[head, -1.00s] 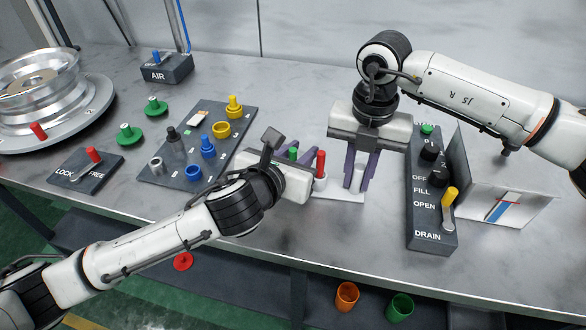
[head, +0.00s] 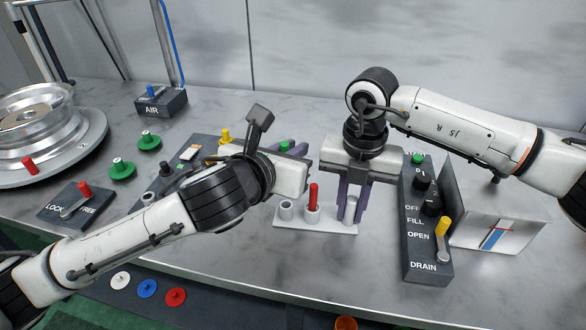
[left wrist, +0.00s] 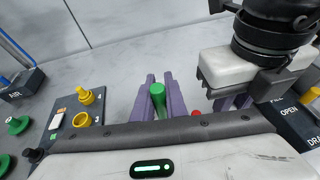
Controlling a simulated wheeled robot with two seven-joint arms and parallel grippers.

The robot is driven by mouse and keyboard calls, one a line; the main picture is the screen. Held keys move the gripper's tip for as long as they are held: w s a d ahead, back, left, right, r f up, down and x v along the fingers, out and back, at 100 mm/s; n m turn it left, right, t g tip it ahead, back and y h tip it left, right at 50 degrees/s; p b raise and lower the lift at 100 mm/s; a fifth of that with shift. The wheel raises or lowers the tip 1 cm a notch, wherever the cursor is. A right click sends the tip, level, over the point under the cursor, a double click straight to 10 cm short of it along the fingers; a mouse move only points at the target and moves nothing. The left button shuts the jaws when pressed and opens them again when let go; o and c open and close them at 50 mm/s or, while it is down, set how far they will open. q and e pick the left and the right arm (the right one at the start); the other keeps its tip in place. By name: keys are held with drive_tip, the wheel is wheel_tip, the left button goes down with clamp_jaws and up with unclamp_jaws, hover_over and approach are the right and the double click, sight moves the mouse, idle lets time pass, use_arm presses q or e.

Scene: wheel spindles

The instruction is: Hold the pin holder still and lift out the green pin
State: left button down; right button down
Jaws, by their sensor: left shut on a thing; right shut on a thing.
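The white pin holder (head: 330,226) stands on the bench with a row of cups. Its left cup (head: 286,210) is empty, and the red pin (head: 313,197) stands upright in the middle cup. My right gripper (head: 352,203) points down, shut on the holder's right cup. My left gripper (head: 291,147) is shut on the green pin (head: 284,146), above and behind the holder, clear of the cups. In the left wrist view the green pin (left wrist: 158,98) sits between the purple fingers. Its lower end is hidden in the head view.
To the right are a valve panel (head: 425,235) and a white angled board (head: 497,238). At left are a dark parts tray (head: 160,188) partly behind my left arm, green knobs (head: 122,170), a LOCK/FREE box (head: 78,206) and a metal wheel (head: 45,128). The bench front is clear.

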idle(0.3)
drive_tip(key=c, duration=1.5)
unclamp_jaws()
drive_tip(key=shift+c, duration=0.2)
drive_tip(key=shift+r, duration=0.1)
